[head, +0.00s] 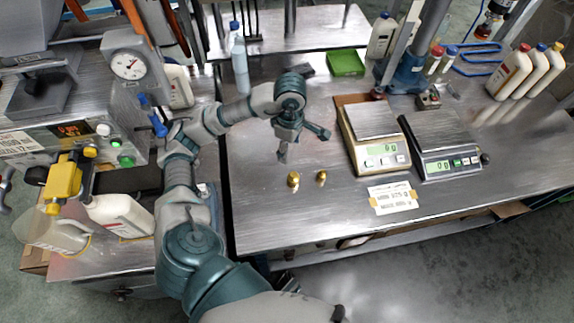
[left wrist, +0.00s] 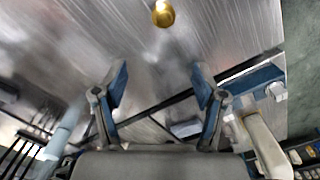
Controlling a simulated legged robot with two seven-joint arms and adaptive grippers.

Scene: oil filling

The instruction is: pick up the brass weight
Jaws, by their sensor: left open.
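Two small brass weights stand on the metal table (head: 270,220), apart from each other. The left one (head: 293,180) and the right one (head: 321,177) are near the table's front half. My left gripper (head: 304,144) is open and empty, behind and above the weights in the head view. In the left wrist view, one round brass weight (left wrist: 163,14) shows at the top edge, beyond the spread fingertips (left wrist: 160,80). I cannot tell which of the two it is. My right gripper does not show clearly in either view.
Two scales, one brass-coloured (head: 357,158) and one dark (head: 434,166), stand right of the weights. A paper label (head: 392,197) lies in front. A green tray (head: 345,63) and a clear bottle (head: 240,66) are at the back. The table around the weights is clear.

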